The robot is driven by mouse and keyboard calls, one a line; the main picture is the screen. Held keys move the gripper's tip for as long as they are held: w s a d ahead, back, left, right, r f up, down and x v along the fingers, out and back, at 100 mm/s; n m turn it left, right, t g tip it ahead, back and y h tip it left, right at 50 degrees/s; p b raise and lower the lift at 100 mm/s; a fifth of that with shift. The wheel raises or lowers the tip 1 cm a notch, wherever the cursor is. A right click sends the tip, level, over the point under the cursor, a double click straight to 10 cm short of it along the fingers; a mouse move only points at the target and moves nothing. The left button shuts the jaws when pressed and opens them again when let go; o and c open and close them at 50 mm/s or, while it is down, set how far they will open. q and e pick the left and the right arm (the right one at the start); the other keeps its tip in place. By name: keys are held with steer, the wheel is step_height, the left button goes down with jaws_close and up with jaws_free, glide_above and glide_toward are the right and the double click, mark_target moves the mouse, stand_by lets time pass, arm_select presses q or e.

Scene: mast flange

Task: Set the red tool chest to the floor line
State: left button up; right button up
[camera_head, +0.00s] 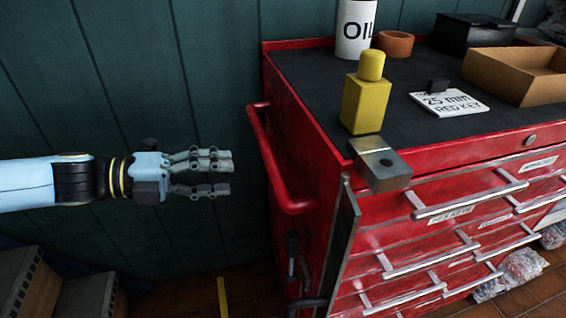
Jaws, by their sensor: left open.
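The red tool chest (310,160) stands at the right of the view, with a dark top mat and several drawers with metal bar handles. A red push handle (275,165) juts from its left side. My left gripper (231,172) comes in from the left, open and empty, with its fingers pointing right toward the push handle and apart from it. A yellow strip (222,297), perhaps the floor line, shows at the bottom edge left of the chest; most of it is out of view. My right gripper is not in view.
On the chest top are a yellow bottle (366,98), an OIL can (354,28), a metal block (380,163) at the front corner, a "25 mm RED KEY" card (450,103) and a cardboard box (515,78). Grey blocks (60,288) stand at lower left. Plastic-wrapped bundles (518,270) lie at right.

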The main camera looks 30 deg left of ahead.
mark_target(275, 175)
arm_select(q)
steer(key=b+x, duration=0.1)
steer(key=x, duration=0.9)
steer(key=shift+w+f, duration=0.15)
steer(key=shift+w, duration=0.05)
jaws_close()
